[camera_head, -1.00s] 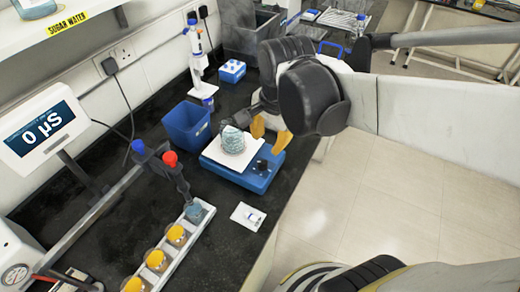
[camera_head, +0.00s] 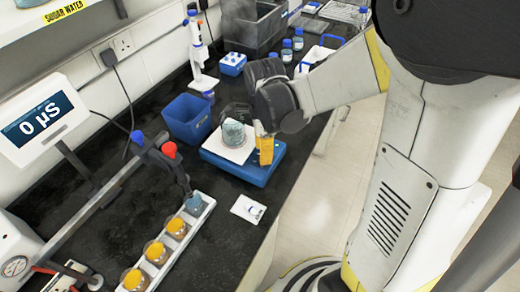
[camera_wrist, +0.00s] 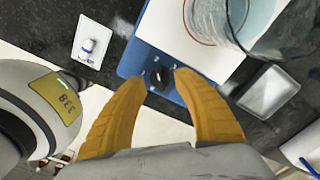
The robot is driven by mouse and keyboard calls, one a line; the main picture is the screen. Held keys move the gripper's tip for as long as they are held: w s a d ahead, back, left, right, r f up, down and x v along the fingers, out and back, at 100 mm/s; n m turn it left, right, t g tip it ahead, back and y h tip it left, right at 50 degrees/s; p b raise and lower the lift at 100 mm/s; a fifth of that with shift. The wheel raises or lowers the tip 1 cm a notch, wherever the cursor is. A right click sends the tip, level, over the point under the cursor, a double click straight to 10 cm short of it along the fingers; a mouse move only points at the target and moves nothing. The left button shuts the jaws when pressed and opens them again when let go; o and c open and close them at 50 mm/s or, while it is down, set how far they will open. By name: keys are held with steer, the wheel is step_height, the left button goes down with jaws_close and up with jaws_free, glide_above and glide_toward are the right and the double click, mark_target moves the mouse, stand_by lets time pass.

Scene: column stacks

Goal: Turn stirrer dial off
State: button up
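The blue stirrer (camera_head: 222,164) stands on the black bench with a white top plate and a glass beaker (camera_head: 233,132) of pale blue liquid on it. In the wrist view the stirrer's blue front (camera_wrist: 133,58) carries a small dark dial (camera_wrist: 160,77). My gripper (camera_wrist: 160,80) is open, its two yellow fingertips either side of the dial with gaps; I cannot tell whether they touch it. In the head view my gripper (camera_head: 265,152) is at the stirrer's right front corner, fingers pointing down, and hides the dial.
A small white tray (camera_head: 248,208) lies in front of the stirrer. A blue bin (camera_head: 187,119) stands behind left. A white rack (camera_head: 168,240) of orange-filled beakers is at front left. Bottles (camera_head: 287,48) stand at the back. Bare bench lies between rack and stirrer.

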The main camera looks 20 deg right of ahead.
steer(key=shift+f, duration=0.55)
jaws_close()
